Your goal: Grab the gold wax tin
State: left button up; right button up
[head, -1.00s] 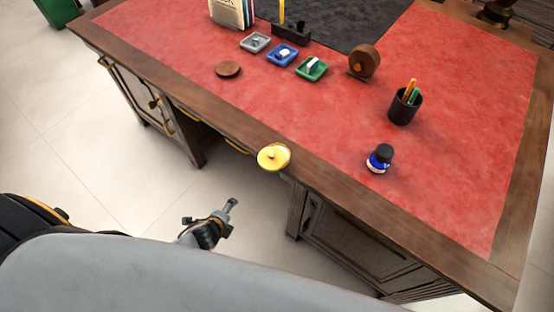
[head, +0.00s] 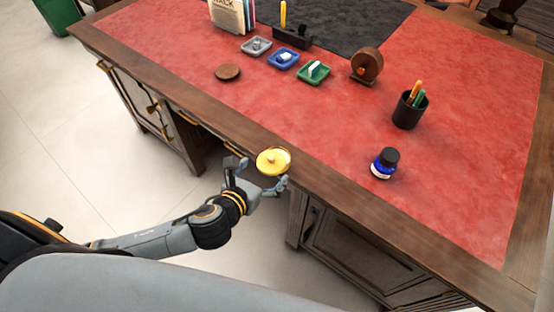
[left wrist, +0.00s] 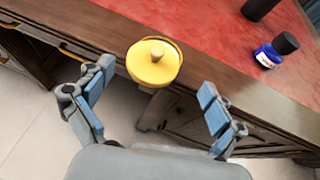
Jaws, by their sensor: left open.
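The gold wax tin (head: 273,161) is a round, shallow tin with a knob on its lid. It sits at the front edge of the desk (head: 330,190). It also shows in the left wrist view (left wrist: 154,63), ahead of the fingers and between their lines. My left gripper (head: 258,177) is open and empty, just in front of the desk edge, with its fingers to either side of the near side of the tin. In the left wrist view the open fingers (left wrist: 152,100) are apart from the tin. My right gripper is not in view.
A blue ink bottle (head: 384,163) and a black pen cup (head: 410,109) stand to the right. The red leather around the tin is clear.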

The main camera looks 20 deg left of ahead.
aim_at(273, 162)
pick_arm(q)
jog(key=x, duration=0.8)
jog(key=shift+w+f, duration=0.15)
jog(key=shift+w, duration=0.1)
jog(key=shift+s, duration=0.1)
jog(key=c, duration=1.3)
